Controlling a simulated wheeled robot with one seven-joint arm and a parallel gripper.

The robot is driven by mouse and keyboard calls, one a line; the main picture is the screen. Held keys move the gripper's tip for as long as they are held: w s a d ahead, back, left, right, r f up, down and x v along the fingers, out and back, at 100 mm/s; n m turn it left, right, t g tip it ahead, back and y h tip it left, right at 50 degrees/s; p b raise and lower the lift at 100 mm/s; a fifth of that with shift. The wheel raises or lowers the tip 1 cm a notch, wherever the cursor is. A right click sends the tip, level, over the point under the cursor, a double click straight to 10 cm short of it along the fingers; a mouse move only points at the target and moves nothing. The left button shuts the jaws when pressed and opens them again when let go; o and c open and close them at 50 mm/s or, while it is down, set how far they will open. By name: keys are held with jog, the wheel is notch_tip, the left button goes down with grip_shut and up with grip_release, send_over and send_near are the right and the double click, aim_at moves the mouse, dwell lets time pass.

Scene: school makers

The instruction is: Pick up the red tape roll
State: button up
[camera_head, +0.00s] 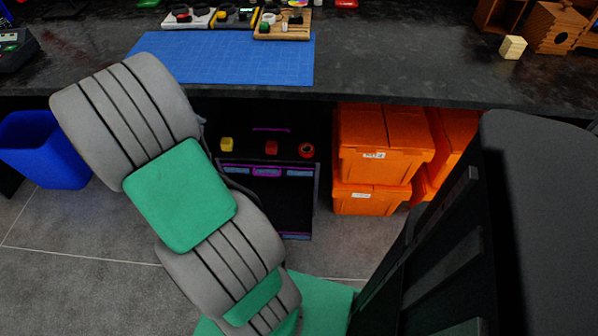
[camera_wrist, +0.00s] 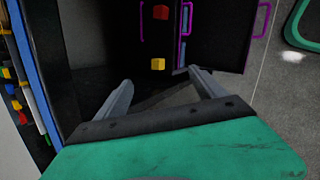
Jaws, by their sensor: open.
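The red tape roll (camera_head: 306,150) sits at the right end of a row on the dark cart (camera_head: 310,195) under the workbench. Left of it on the cart are a red block (camera_head: 271,148) and a yellow block (camera_head: 227,144). In the wrist view I see the yellow block (camera_wrist: 158,65) and the red block (camera_wrist: 161,12), but no tape roll. My gripper (camera_wrist: 161,80) is open and empty, its two fingers spread just short of the yellow block in that picture. In the head view my arm hides the gripper.
The dark workbench (camera_head: 400,65) overhangs the cart and carries a blue cutting mat (camera_head: 225,60). Orange crates (camera_head: 375,145) are stacked right of the cart. A blue bin (camera_head: 45,150) stands at the left. Bare grey floor (camera_head: 70,250) shows at the lower left.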

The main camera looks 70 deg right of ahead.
jog(key=s+d+f+n+g+h+b, duration=0.1)
jog(key=s+d+f+n+g+b, duration=0.15)
jog(key=s+d+f, duration=0.45)
jog(key=s+d+f+n+g+h+b, duration=0.15)
jog(key=s+d+f+b, duration=0.35)
jog(key=f, duration=0.5)
jog(key=n+g+b, duration=0.2)
jog(key=n+g, duration=0.1)
send_near(310, 148)
jog(key=shift+h, duration=0.35)
jog(key=b+x, duration=0.1)
jog(key=x, duration=0.1)
jog(key=b+x, duration=0.1)
jog(key=x, duration=0.1)
jog(key=f+b+x, duration=0.1)
jog(key=x, duration=0.1)
jog(key=shift+a+r+b, duration=0.1)
jog(key=shift+a+b, duration=0.2)
jog(key=shift+b, duration=0.1)
jog(key=shift+s+d, duration=0.2)
jog(key=shift+d, duration=0.1)
jog(key=shift+c, duration=0.3)
jog(key=c, duration=1.4)
